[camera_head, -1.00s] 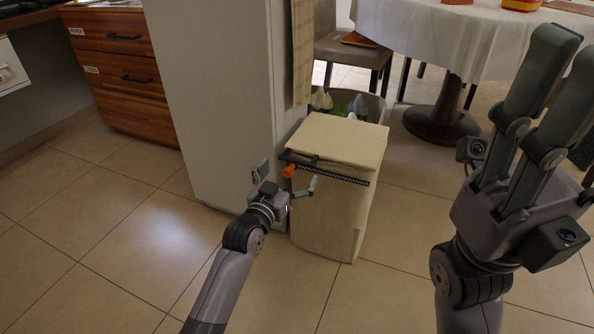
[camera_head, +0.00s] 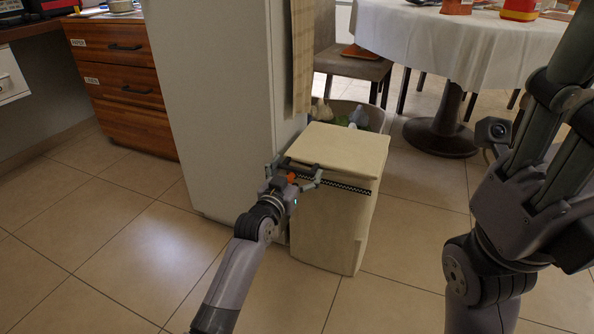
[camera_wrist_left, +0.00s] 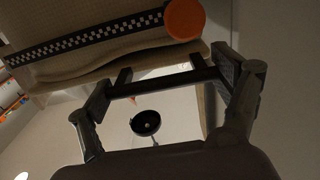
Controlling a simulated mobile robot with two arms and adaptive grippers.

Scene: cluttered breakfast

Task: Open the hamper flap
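The cream hamper (camera_head: 330,215) stands on the floor beside the white cabinet. Its flap (camera_head: 335,150) lies flat on top, looking closed. A black-and-white checkered strip (camera_head: 345,187) runs along the flap's front edge, with an orange disc (camera_head: 291,177) near its left end. My left gripper (camera_head: 300,169) is open at this edge, its fingers on either side of the disc. In the left wrist view the strip (camera_wrist_left: 85,38) and disc (camera_wrist_left: 185,19) sit beyond the spread fingers, and a dark bar (camera_wrist_left: 165,83) spans between them. Contact is unclear. My right gripper (camera_head: 572,85) is raised at the right, open and empty, partly cut off.
The white cabinet (camera_head: 215,110) stands close on the hamper's left. Behind the hamper are a bin (camera_head: 365,112) with several items and a chair (camera_head: 350,65). A cloth-covered round table (camera_head: 460,45) is at the back right. The tiled floor in front is clear.

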